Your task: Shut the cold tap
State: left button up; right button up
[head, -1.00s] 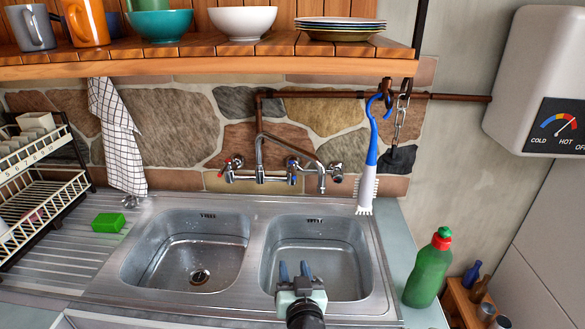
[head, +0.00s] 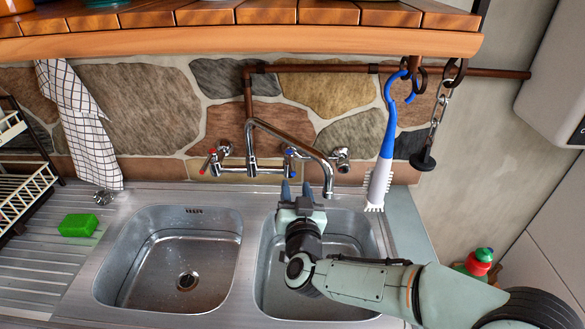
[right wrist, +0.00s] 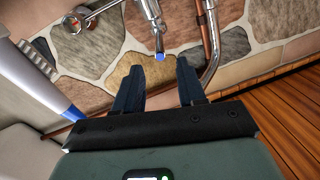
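The cold tap (head: 291,153), a chrome handle with a blue mark, sits on the wall mixer (head: 250,168) behind the sink's right basin. My right gripper (head: 296,188) is open and empty just below and in front of the cold tap, fingers pointing at the wall. In the right wrist view, the cold tap's blue-ended handle (right wrist: 159,56) shows in line with the gap between my open fingers (right wrist: 160,75). It appears slightly beyond the tips; I cannot tell whether they touch. My left gripper is not in view.
The swivel spout (head: 305,147) arches close beside the cold tap. The red-marked tap (head: 207,161) is further left. A blue-and-white brush (head: 381,170) hangs to the right. The wooden shelf (head: 250,40) is above. The left basin (head: 170,255) is empty.

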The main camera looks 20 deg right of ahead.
aim_at(292, 168)
jog(key=p+x, duration=0.1)
jog(key=x, duration=0.7)
jog(key=shift+f, duration=0.1)
grip_shut()
